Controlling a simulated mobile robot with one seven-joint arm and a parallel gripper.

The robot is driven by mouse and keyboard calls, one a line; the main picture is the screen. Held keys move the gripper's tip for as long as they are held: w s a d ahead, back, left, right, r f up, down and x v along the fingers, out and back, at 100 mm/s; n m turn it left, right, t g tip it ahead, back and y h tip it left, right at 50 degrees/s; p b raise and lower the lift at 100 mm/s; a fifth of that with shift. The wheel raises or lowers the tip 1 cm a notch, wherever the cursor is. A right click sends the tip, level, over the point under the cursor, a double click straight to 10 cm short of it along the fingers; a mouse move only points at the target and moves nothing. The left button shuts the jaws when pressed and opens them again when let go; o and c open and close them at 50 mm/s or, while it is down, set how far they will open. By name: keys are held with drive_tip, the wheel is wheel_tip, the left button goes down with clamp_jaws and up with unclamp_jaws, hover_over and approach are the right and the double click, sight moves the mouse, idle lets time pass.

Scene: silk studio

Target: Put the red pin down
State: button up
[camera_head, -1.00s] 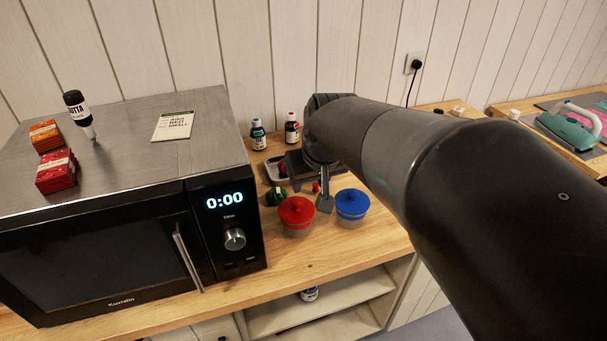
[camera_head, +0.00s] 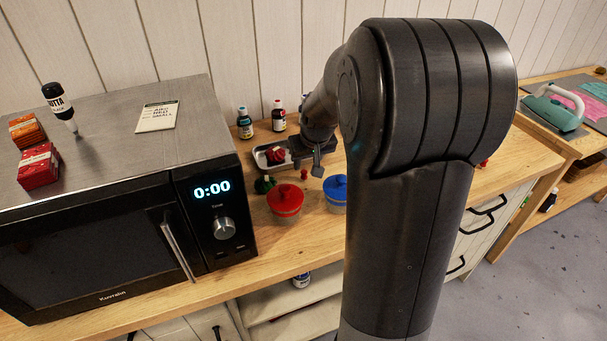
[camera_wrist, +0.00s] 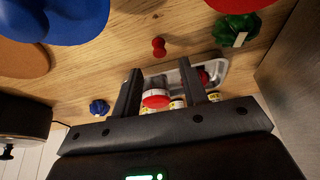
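The red pin (camera_wrist: 158,46) is on the wooden worktop, apart from my gripper. It is a small waisted red piece, and it also shows as a tiny red spot in the head view (camera_head: 303,174). My gripper (camera_wrist: 160,78) is open in the wrist view, with its two dark fingers apart and nothing held between them. A red-capped item (camera_wrist: 156,98) shows in the gap, seemingly behind the fingers. In the head view my gripper (camera_head: 316,168) is near the blue-lidded pot, with its fingers only partly visible.
A red-lidded pot (camera_head: 285,200) and a blue-lidded pot (camera_head: 335,189) stand close by. A dark green item (camera_head: 264,184), a metal tray (camera_head: 262,160) and two bottles (camera_head: 245,125) (camera_head: 279,118) are near too. The microwave (camera_head: 115,200) bounds the left.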

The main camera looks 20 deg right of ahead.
sight(304, 172)
drive_tip(key=shift+x, duration=2.85)
drive_tip(key=shift+s, duration=0.1)
drive_tip(key=shift+c, duration=0.4)
clamp_jaws()
